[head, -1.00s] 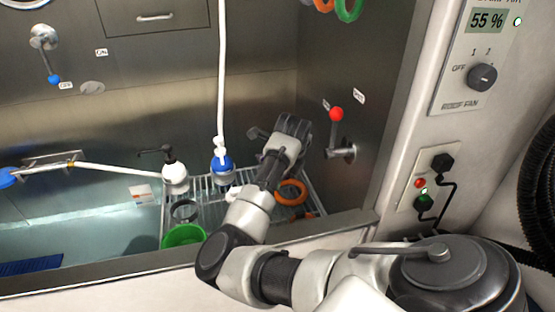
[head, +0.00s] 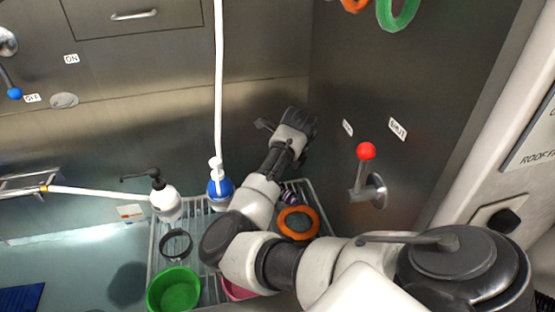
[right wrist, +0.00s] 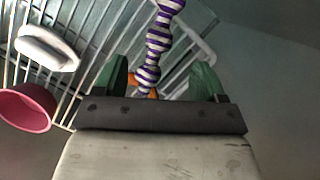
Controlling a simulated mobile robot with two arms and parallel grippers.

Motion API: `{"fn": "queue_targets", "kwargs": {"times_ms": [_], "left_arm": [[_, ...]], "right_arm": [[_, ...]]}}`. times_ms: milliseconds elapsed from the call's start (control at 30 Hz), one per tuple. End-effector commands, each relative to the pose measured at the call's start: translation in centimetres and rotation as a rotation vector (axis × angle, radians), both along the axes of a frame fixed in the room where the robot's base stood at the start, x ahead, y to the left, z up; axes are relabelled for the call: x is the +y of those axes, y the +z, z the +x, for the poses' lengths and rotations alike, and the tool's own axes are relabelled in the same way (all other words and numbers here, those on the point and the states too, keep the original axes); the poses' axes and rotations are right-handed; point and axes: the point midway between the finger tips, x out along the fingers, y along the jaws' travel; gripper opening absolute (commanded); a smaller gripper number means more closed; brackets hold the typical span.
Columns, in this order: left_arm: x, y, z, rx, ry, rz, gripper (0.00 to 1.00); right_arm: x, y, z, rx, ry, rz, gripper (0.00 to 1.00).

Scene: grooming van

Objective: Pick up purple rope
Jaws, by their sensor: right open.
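The purple rope (right wrist: 158,42), striped purple and white and knobbly, hangs or stands over the wire rack in the right wrist view. Only a small purple bit of it (head: 290,198) shows in the head view, beside my arm. My right gripper (head: 287,122) is above the rack's back right corner, near the steel wall. In the right wrist view its green-padded fingers (right wrist: 160,76) are apart, with the rope's lower end appearing between them. I cannot tell whether the rope is truly between the fingers or beyond them. My left gripper is out of view.
The wire rack (head: 153,243) holds a green bowl (head: 174,290), a dark ring (head: 176,243), an orange ring (head: 313,216), a pink cup (right wrist: 27,108), a white bottle (head: 166,203) and a blue bottle (head: 219,188). A red-knobbed lever (head: 366,151) juts from the right wall.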

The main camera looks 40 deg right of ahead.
Motion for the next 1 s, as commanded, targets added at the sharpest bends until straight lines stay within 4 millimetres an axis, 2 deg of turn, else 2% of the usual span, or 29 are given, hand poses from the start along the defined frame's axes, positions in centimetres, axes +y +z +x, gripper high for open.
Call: {"fn": "queue_targets", "kwargs": {"times_ms": [133, 333, 700, 967, 1000], "left_arm": [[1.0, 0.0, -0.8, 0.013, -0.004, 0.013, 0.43], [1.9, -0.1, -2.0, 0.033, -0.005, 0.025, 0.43], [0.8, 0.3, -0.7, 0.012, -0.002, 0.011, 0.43], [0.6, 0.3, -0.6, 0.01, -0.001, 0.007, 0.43], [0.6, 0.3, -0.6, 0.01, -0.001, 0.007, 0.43]], "right_arm": [[0.1, -2.5, 0.6, 0.003, 0.001, 0.002, 0.71], [0.0, -3.9, 1.0, 0.001, -0.002, 0.001, 0.71], [-0.2, -8.6, 2.1, 0.001, -0.001, 0.002, 0.71], [-0.2, -8.8, 2.2, -0.001, -0.003, 0.001, 0.71], [-0.2, -8.8, 2.2, -0.001, -0.003, 0.001, 0.68]]}}
